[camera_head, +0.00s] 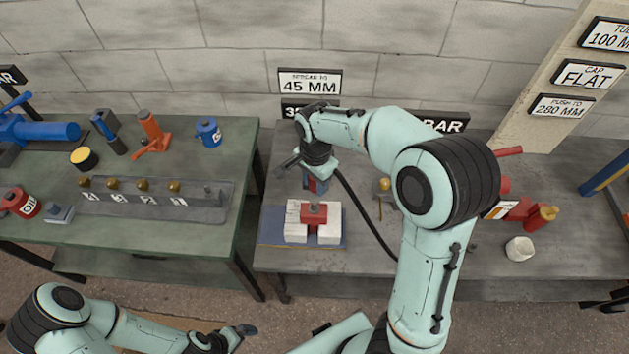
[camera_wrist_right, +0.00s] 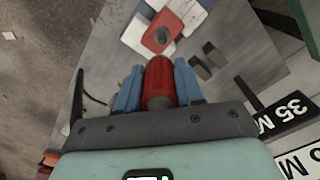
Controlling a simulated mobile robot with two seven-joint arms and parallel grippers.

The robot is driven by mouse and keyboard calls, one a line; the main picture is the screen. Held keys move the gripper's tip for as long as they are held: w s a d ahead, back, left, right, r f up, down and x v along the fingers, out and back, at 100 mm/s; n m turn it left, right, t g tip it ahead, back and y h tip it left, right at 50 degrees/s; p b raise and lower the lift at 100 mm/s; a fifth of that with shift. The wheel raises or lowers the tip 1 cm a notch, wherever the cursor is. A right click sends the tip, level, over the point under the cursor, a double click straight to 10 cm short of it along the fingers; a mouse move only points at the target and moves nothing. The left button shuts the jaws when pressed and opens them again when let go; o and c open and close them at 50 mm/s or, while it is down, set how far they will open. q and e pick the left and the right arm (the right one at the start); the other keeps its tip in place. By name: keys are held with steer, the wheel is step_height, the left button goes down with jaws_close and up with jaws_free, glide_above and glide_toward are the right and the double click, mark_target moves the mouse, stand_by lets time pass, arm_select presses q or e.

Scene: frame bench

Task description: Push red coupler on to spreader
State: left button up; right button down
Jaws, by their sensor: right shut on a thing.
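A red cylindrical coupler (camera_wrist_right: 160,78) sits between the blue fingers of my right gripper (camera_wrist_right: 158,88), which is shut on it. In the head view my right gripper (camera_head: 316,184) is above the bench, just behind the spreader; the coupler there is mostly hidden. The red spreader (camera_head: 314,214), with a grey round top, sits between white blocks (camera_head: 296,226). It also shows in the right wrist view (camera_wrist_right: 157,40), ahead of the coupler and apart from it. My left gripper (camera_head: 238,334) is low at the bottom left, away from both benches; its opening is unclear.
A blue mat (camera_head: 268,238) lies under the blocks. A black hose (camera_head: 367,215) curves over the grey bench (camera_head: 400,262). Red parts (camera_head: 520,210) and a white cup (camera_head: 519,249) stand at right. The green bench (camera_head: 150,240) at left holds tools and a grey rack (camera_head: 205,211).

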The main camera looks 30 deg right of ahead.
steer(key=shift+w+a, duration=0.2)
steer(key=shift+a, duration=0.05)
arm_select(q)
steer(key=shift+w+a, duration=0.1)
steer(key=shift+a, duration=0.1)
arm_select(e)
steer(key=shift+s+d, duration=0.1)
steer(key=b, duration=0.2)
glide_above(314, 204)
steer(key=shift+f, duration=2.35)
steer(key=shift+f+b, duration=0.4)
steer(key=shift+f, duration=0.15)
arm_select(q)
steer(key=shift+g, duration=0.3)
steer(key=s+f, duration=0.3)
steer(key=shift+s+f, duration=0.35)
steer(key=shift+w+r, duration=0.15)
steer(key=shift+w, duration=0.05)
steer(key=shift+s+f+b, duration=0.85)
steer(key=shift+s+f, duration=0.1)
steer(key=shift+f, duration=0.3)
arm_select(e)
steer(key=shift+f, duration=2)
